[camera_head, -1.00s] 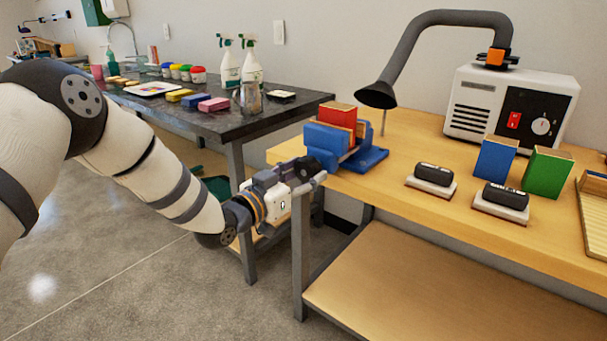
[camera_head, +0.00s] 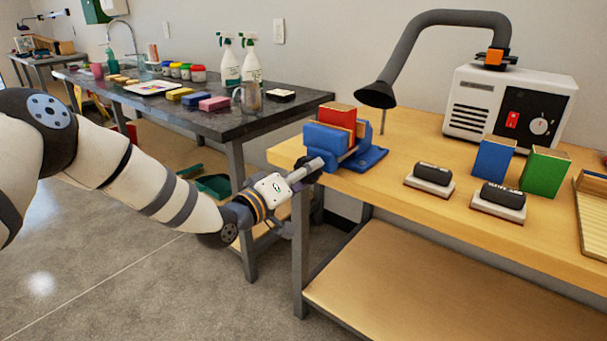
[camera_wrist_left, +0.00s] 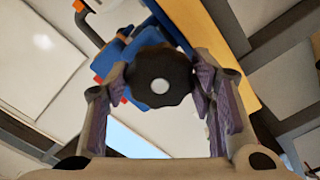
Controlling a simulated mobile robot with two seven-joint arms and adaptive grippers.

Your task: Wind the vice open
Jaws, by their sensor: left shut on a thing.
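The blue vice (camera_head: 371,158) is on the left end of the wooden workbench, with a red block (camera_head: 337,116) at its jaws. The vice also shows in the left wrist view (camera_wrist_left: 150,38). Its dark round knob (camera_wrist_left: 160,72) has a pale centre and faces the left wrist camera. My left gripper (camera_head: 308,173) is at the vice's front, over the bench's left edge. It is shut on the knob, with one finger on each side. In the head view the gripper partly hides the knob. My right gripper is not in view.
Two black-topped erasers (camera_head: 429,178) (camera_head: 499,201), a blue block (camera_head: 493,158) and a green block (camera_head: 545,172) stand right of the vice. A white machine (camera_head: 480,95) with a grey hose stands behind. A dark table (camera_head: 215,121) with bottles and sponges stands left.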

